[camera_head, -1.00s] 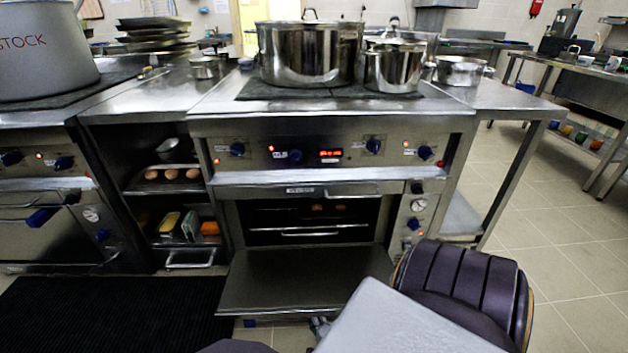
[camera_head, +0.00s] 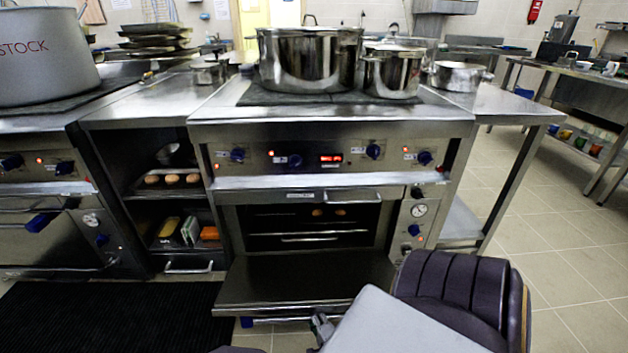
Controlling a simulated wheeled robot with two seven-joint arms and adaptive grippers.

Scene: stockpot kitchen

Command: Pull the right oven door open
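The right oven (camera_head: 300,215) stands in the middle of the camera_head view. Its door (camera_head: 300,282) is folded down at the front and lies about level, so the dark cavity with its racks shows. The door's handle bar (camera_head: 285,320) runs under the front edge, with a blue end at the left. My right gripper (camera_head: 320,326) is at the right part of that front edge, beside the handle. My own forearm covers most of it, so its fingers and any hold on the handle cannot be made out. My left gripper is not in view.
A large pot (camera_head: 310,58) and smaller pots stand on the stove top. An open shelf unit (camera_head: 165,205) with eggs and food is left of the oven. Another oven (camera_head: 45,225) stands farther left. A black mat (camera_head: 105,318) lies on the floor. Tiled floor at right is clear.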

